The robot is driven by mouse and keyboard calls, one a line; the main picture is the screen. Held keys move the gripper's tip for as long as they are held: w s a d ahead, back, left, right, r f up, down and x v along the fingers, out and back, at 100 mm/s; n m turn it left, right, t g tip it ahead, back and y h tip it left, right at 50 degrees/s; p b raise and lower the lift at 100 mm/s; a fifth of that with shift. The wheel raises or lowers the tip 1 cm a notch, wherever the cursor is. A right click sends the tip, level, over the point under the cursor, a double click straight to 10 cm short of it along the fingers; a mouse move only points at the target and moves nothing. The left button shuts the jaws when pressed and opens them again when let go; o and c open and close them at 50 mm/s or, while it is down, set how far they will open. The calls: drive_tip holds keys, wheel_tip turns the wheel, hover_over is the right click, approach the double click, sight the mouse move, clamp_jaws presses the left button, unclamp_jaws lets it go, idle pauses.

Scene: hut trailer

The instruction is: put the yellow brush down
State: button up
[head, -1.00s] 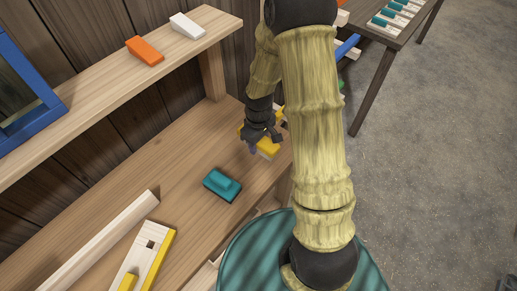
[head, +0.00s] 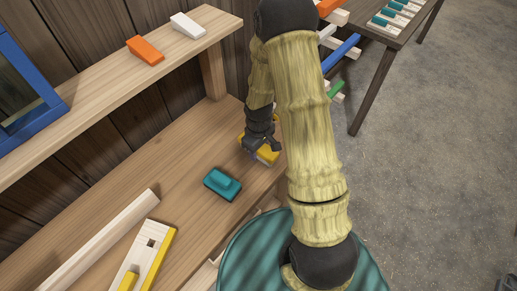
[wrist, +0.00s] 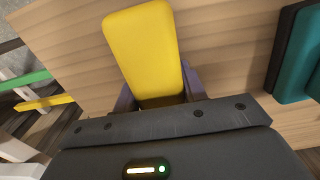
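The yellow brush (head: 268,156) is at my gripper (head: 262,146), over the right part of the wooden bench near its front edge. In the wrist view the yellow brush (wrist: 145,50) points away from the gripper, its near end between the two purple-grey fingers (wrist: 160,97). The fingers meet its sides, so the gripper appears shut on it. The underside of the brush is hidden. I cannot tell whether it touches the bench top or hangs just above it.
A teal brush (head: 222,184) lies on the bench (head: 175,185) to the left, with clear wood around it. A pale wooden bar (head: 100,240) and a yellow-edged wooden piece (head: 148,255) lie front left. The shelf (head: 90,93) above holds orange (head: 146,50) and white (head: 187,25) blocks.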

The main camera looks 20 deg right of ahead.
drive_tip(key=o, duration=0.4)
drive_tip(key=shift+s+f, duration=0.1)
drive_tip(key=shift+f, duration=0.1)
drive_tip(key=shift+s+f, duration=0.1)
drive_tip(key=shift+s, duration=0.1)
drive_tip(key=shift+w+a+r, duration=0.1)
drive_tip(key=shift+a+r, duration=0.05)
drive_tip(key=shift+r, duration=0.25)
drive_tip(key=r+b, duration=0.1)
drive_tip(key=r, duration=1.1)
drive_tip(key=shift+w, duration=0.2)
drive_tip(key=s+r+m+t, duration=0.1)
drive_tip(key=s+r+m, duration=0.1)
drive_tip(key=s, duration=0.1)
drive_tip(key=s+r+m, duration=0.2)
drive_tip(key=s, duration=0.2)
drive_tip(key=s+r+m+t, duration=0.1)
drive_tip(key=s+r+m, duration=0.1)
drive_tip(key=s+r, duration=0.1)
drive_tip(key=shift+s+m+t, duration=0.3)
drive_tip(key=shift+s+m, duration=0.1)
drive_tip(key=shift+s, duration=0.2)
